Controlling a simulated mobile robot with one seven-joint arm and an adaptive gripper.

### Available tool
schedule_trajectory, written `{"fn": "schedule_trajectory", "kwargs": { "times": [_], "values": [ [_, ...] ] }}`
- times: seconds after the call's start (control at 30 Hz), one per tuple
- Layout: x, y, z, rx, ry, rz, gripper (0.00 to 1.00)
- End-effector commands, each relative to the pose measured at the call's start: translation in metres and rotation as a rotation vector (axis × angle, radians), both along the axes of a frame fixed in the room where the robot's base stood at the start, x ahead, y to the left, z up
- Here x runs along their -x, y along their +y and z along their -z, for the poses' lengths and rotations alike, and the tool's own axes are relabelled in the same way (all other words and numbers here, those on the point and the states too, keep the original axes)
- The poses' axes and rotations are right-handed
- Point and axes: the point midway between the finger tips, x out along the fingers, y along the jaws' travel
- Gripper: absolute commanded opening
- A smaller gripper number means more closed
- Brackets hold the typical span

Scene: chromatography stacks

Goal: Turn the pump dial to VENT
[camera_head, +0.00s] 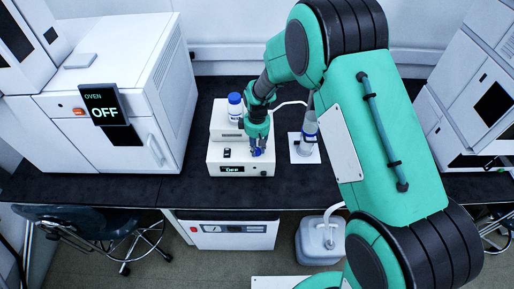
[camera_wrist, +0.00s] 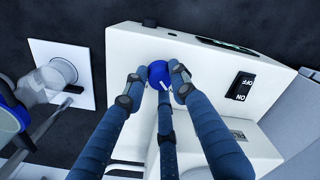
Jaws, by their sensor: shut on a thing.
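The pump (camera_head: 222,158) is a white box on the black bench, with a small front display that reads OFF (camera_head: 232,169). Its blue dial (camera_wrist: 158,73) shows in the wrist view, with a light pointer mark on its lower side. My gripper (camera_head: 257,150) is over the right part of the pump. In the wrist view my gripper (camera_wrist: 157,84) has its blue-grey fingers closed around the dial. The dial's labels cannot be read, so I cannot tell which setting it points to. A black ON/OFF rocker switch (camera_wrist: 240,86) is on the same face.
A blue-capped bottle (camera_head: 235,108) stands on the pump's rear part. A clear glass vessel (camera_head: 308,130) on a white base stands close to the right of the pump. An oven (camera_head: 100,90) reading OFF is at the left. Bare black bench (camera_head: 190,185) lies in front.

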Motion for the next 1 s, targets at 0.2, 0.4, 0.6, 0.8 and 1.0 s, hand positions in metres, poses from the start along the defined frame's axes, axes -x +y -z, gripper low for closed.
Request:
{"fn": "schedule_trajectory", "kwargs": {
  "times": [0.2,0.4,0.6,0.8,1.0],
  "values": [
    [0.0018,-0.0013,0.0012,0.001,0.005,-0.049,0.0],
    [0.0019,-0.0014,0.0014,0.001,0.005,-0.056,0.0],
    [0.002,-0.0017,0.0015,0.002,0.005,-0.055,0.0],
    [0.0013,-0.0013,0.0011,0.001,0.003,-0.055,0.45],
    [0.0007,-0.0007,0.0003,0.001,0.002,-0.055,0.45]
  ]
}}
